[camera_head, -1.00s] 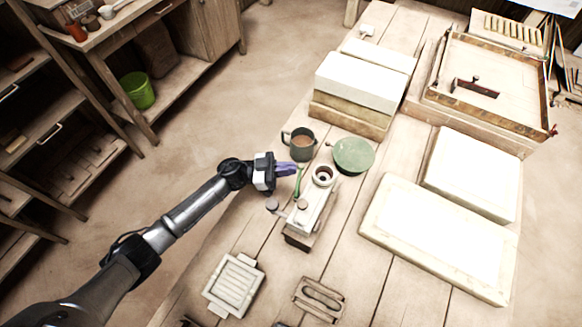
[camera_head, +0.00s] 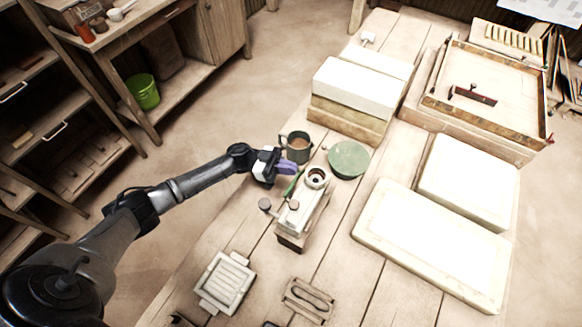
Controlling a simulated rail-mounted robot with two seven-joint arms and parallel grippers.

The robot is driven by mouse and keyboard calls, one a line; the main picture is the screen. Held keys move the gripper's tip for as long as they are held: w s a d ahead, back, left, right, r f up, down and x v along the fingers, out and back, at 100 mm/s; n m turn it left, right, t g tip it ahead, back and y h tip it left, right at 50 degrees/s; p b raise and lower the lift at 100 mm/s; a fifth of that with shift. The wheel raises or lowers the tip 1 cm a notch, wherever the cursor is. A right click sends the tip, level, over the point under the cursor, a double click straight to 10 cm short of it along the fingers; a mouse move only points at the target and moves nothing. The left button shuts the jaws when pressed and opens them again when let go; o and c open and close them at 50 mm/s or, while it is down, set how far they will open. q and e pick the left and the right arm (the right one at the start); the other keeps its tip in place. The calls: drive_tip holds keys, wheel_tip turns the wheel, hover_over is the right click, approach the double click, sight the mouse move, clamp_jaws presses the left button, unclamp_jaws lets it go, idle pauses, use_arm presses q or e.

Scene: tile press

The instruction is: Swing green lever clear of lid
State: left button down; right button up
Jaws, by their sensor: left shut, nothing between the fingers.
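The tile press (camera_head: 291,222) is a small pale block with a dark base, standing on the plank bench. A pale ring with a dark centre (camera_head: 316,177) sits at its far end, and small round knobs show at its near end. The thin green lever (camera_head: 292,187) lies slanted along the press's left side. My left gripper (camera_head: 290,168), with purple fingers, is shut and empty at the lever's far end; I cannot tell whether it touches. A round green lid-like disc (camera_head: 348,160) lies beyond the press to the right. My right gripper is not in view.
A dark mug (camera_head: 296,147) stands just beyond my left gripper. White blocks (camera_head: 354,88) are stacked behind it. Pale slabs (camera_head: 432,238) lie to the right. A tile mould (camera_head: 227,283) and a small wooden frame (camera_head: 308,300) lie in front.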

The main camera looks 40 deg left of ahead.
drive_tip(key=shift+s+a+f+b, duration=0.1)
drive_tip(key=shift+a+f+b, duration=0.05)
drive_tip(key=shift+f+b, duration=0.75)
use_arm(q)
drive_tip(key=v, duration=1.4)
drive_tip(key=shift+s, duration=0.15)
drive_tip(key=shift+d, duration=0.1)
